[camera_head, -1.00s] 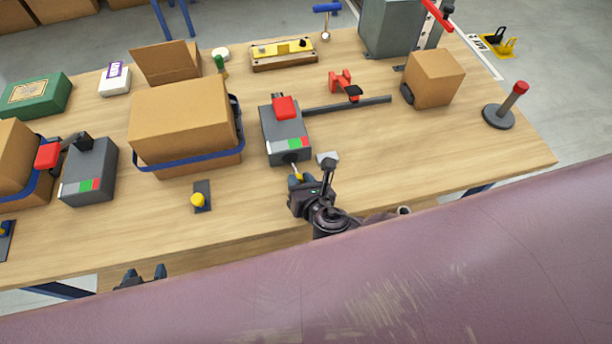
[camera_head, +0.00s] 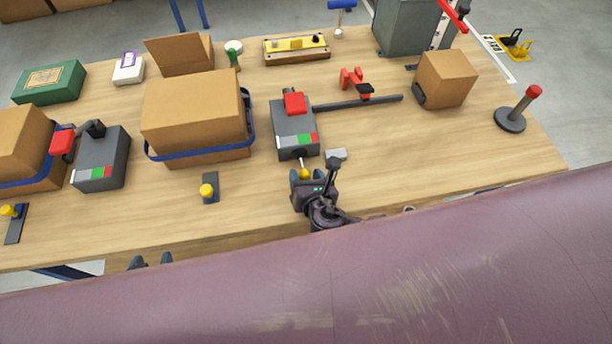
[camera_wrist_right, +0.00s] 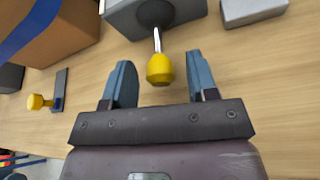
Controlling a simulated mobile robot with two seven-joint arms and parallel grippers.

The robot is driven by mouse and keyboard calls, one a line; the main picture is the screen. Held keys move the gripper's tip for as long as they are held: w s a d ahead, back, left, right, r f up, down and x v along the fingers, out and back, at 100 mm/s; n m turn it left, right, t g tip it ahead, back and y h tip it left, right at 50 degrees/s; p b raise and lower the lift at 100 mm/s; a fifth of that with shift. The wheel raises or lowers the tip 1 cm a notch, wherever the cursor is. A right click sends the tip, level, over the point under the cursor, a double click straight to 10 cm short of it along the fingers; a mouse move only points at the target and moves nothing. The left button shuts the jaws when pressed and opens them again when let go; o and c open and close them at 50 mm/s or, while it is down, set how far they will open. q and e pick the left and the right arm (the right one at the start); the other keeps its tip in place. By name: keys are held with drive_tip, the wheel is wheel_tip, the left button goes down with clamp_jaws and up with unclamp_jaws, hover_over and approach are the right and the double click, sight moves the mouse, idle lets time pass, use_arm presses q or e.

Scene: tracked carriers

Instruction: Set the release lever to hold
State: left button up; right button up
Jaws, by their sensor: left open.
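A grey box (camera_head: 295,131) with a red block on top and white, green and red patches on its front edge stands mid-table. A lever with a metal stem and yellow knob (camera_head: 304,173) sticks out of its front, pointing towards me. My right gripper (camera_head: 306,175) is at this knob. In the right wrist view the knob (camera_wrist_right: 160,69) sits between the two blue fingers (camera_wrist_right: 159,62), with a gap on both sides. The fingers are open. My left gripper (camera_head: 151,261) shows only its fingertips at the table's front edge, away from the lever.
A similar grey box (camera_head: 101,160) stands left, beside a carton. A large carton (camera_head: 195,110) in a blue band stands between the boxes. A small yellow-knobbed fixture (camera_head: 209,188) and a light grey block (camera_head: 335,154) flank the lever.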

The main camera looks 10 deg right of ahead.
drive_tip(key=shift+s, duration=0.1)
drive_tip(key=v, duration=1)
drive_tip(key=shift+s+p, duration=0.3)
drive_tip(key=shift+p, duration=0.1)
drive_tip(key=shift+r, duration=0.1)
